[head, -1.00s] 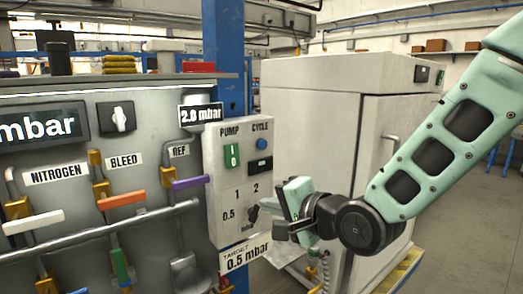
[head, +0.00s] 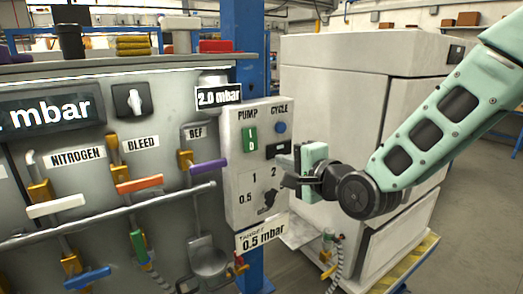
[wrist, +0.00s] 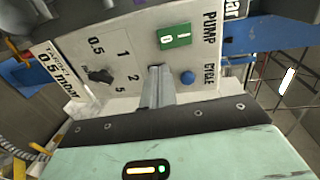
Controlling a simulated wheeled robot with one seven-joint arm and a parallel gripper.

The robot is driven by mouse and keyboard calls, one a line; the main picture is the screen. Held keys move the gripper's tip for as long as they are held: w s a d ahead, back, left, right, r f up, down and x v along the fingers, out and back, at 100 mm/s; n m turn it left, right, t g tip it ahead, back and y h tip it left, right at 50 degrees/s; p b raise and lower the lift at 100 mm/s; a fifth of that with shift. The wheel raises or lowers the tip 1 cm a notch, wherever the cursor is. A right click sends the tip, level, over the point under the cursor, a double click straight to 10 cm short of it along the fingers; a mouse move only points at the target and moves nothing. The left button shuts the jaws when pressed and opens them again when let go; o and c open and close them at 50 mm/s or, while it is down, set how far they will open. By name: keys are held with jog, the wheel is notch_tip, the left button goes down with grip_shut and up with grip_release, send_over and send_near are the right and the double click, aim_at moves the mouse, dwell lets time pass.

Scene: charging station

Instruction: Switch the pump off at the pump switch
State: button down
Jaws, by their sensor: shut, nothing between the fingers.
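The pump switch (head: 250,139) is a green rocker marked I and 0 under the PUMP label on a pale control box (head: 243,209). In the wrist view the green pump switch (wrist: 175,36) lies just beyond my fingertips. My gripper (head: 285,162) is shut and empty, in front of the box, to the lower right of the switch. In the wrist view its closed fingers (wrist: 157,76) point toward the panel between the switch and the dial. I cannot tell whether they touch the panel.
A blue CYCLE button (head: 281,127) sits right of the switch. A black rotary dial (head: 269,198) is below. Valve handles in white, orange and purple (head: 208,166) line the panel at left. A large white cabinet (head: 330,75) stands behind my arm.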

aim_at(255, 151)
jog(key=p+x, duration=0.4)
jog(key=x, duration=0.5)
jog(key=shift+w+a, duration=0.15)
jog(key=shift+w, duration=0.05)
jog(key=shift+f, duration=0.1)
jog(key=b, duration=0.1)
jog(key=f+b, duration=0.1)
jog(key=b, duration=0.1)
jog(key=shift+w+a, duration=0.2)
jog(key=shift+w, duration=0.1)
jog(key=shift+r+p, duration=0.3)
jog(key=shift+r, duration=0.1)
